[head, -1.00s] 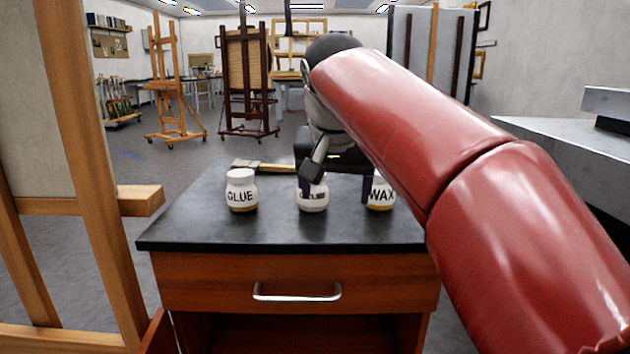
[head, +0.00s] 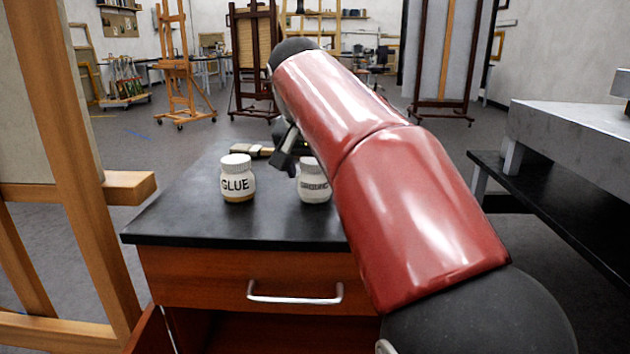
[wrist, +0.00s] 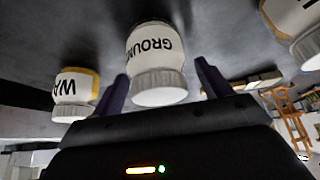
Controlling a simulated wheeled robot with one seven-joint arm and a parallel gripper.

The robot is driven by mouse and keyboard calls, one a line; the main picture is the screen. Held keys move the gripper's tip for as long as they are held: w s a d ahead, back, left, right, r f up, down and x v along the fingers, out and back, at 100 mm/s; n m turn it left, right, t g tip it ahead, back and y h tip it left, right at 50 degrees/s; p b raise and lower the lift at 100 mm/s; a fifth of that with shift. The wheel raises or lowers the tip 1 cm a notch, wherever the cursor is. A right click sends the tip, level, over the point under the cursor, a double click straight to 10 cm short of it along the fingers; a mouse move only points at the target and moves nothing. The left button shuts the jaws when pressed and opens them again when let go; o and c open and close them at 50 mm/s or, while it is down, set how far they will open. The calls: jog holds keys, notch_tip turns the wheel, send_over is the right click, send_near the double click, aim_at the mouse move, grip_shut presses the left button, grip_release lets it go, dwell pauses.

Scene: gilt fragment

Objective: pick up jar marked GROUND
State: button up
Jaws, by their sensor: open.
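The jar marked GROUND (head: 314,188) is white with a ribbed lid. It stands upright on the black tabletop, partly covered by my red arm in the head view. In the wrist view, which is upside down, the GROUND jar (wrist: 155,60) shows between my two dark fingers, lid towards the palm. My gripper (wrist: 162,72) is open, with a finger on each side of the jar; I cannot tell whether either touches it. In the head view one finger shows just left of the jar and the rest is hidden by my arm.
The GLUE jar (head: 237,178) stands left of the GROUND jar. The WAX jar (wrist: 75,92) stands on its other side, hidden in the head view. A wooden easel (head: 80,150) stands close at the left, a grey bench (head: 570,140) at the right.

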jog(key=c, duration=1.1)
jog(key=shift+r, duration=0.2)
